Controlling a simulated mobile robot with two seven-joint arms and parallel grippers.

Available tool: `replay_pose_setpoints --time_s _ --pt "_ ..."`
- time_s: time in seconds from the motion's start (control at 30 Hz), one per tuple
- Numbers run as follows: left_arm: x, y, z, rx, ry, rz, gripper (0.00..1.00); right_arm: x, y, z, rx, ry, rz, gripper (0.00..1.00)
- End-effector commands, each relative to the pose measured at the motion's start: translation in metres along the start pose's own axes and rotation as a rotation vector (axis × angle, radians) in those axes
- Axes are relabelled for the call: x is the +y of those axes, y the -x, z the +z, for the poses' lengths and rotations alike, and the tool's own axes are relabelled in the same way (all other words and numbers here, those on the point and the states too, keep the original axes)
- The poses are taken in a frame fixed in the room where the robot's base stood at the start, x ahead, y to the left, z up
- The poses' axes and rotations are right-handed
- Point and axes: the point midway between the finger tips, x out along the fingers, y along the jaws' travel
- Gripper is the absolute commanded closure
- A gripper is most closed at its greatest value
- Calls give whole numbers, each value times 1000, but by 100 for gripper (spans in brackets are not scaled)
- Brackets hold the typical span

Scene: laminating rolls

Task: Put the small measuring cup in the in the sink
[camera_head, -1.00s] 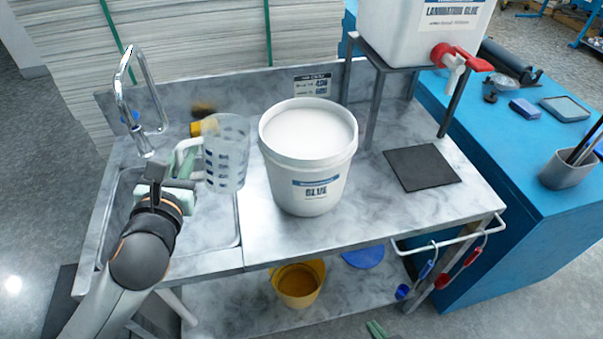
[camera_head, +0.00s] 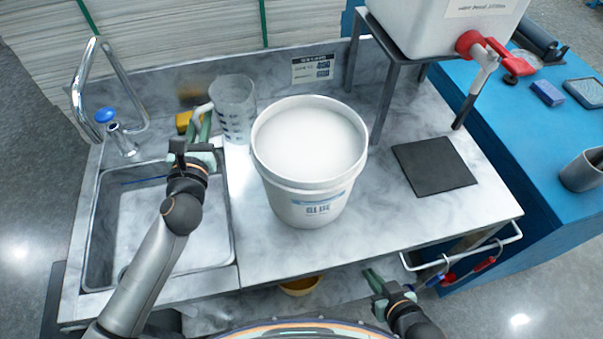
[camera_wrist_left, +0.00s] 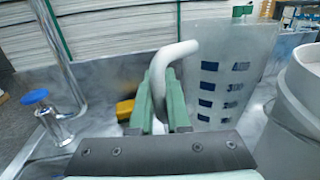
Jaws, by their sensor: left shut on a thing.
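The measuring cup (camera_head: 233,98) is clear plastic with dark blue scale marks and a white handle. It is upright at the back of the counter, left of the glue bucket; I cannot tell if it touches the counter. My left gripper (camera_head: 201,122) is shut on its handle. The wrist view shows the green fingers (camera_wrist_left: 168,103) on both sides of the white handle, with the cup (camera_wrist_left: 225,80) to the right. The sink (camera_head: 140,215) is a basin at the left, partly hidden by my left arm. My right gripper (camera_head: 374,283) is below the counter's front edge, its opening unclear.
The white glue bucket (camera_head: 312,205) stands right of the cup. A chrome faucet (camera_head: 122,143) with a blue knob rises behind the sink. A yellow object (camera_head: 183,122) lies behind the left gripper. A black mat (camera_head: 434,169) lies on the right counter.

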Motion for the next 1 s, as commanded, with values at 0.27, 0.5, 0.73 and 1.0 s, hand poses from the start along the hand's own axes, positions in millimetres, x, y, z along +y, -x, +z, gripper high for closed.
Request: replay_pose_setpoints --time_s 0.27,0.5,0.73,1.0 --pt "0 1 -12 -2 2 -3 100 0 1 1 -3 0 0 100" --pt "-1 2 -58 0 2 -5 100 1 -11 11 4 0 -1 100" --pt "-1 2 -76 -2 1 -4 100 2 -20 20 1 1 0 100" --pt "-1 2 -107 -2 1 -5 100 3 -34 36 2 1 0 100"
